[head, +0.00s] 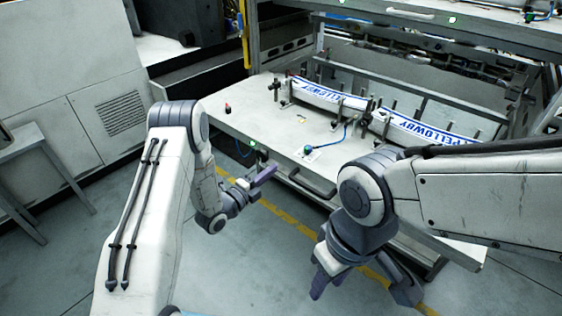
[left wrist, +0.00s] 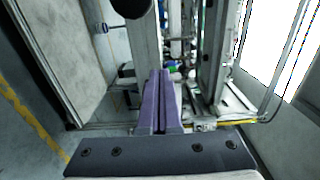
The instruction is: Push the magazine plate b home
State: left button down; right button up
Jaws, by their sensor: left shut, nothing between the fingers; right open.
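A pale magazine plate (head: 262,112) sticks out from the machine frame, with a dark handle (head: 312,184) on its front edge. I see no letter on it, so I cannot confirm that it is plate b. Two label stacks printed PELLOWBY, one at the left (head: 330,97) and one at the right (head: 425,134), lie on it between upright posts. My left gripper (head: 268,174) is shut and empty, in front of the plate's front edge, left of the handle. Its closed purple fingers also show in the left wrist view (left wrist: 162,100). My right gripper (head: 362,290) is open and empty, low in front of the plate.
A grey cabinet (head: 75,75) and a small side table (head: 35,150) stand at the left. My right arm covers the plate's right part. The floor in front is clear.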

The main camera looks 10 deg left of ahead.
aim_at(288, 157)
pick_arm(q)
jog(key=x, duration=0.5)
jog(key=shift+w+d, duration=0.15)
jog(key=shift+w, duration=0.05)
jog(key=shift+w, duration=0.15)
